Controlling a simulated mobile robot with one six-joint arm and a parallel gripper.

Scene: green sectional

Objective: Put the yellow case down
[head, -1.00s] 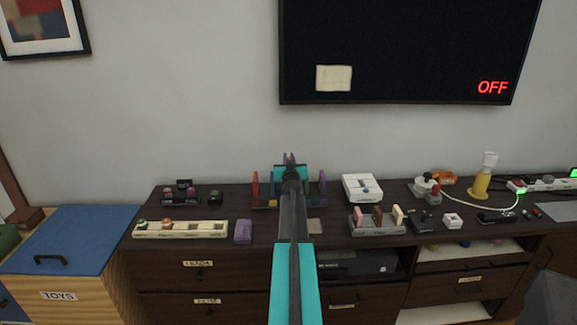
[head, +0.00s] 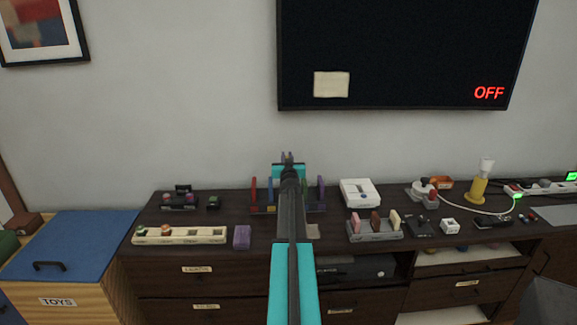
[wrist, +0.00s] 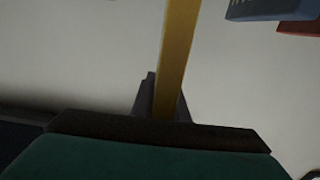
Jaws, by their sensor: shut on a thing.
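My gripper (wrist: 162,100) is shut on the yellow case (wrist: 176,55), which shows in the wrist view as a thin upright slab between the fingers. In the head view my gripper (head: 288,158) is in front of the wall, above the back of the dark cabinet top; my arm hides the yellow case there. A rack (head: 262,210) stands on the cabinet behind my arm, with a red case (head: 254,190), a blue case (head: 270,189) and a purple case (head: 321,188) upright in it. My arm covers the rack's middle.
A white box (head: 360,192) and a grey holder with several upright pieces (head: 375,234) stand right of the rack. A purple block (head: 242,237) and a cream tray (head: 180,238) are on the left. The switched-off screen (head: 400,55) hangs above. Bare cabinet top shows left of the rack.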

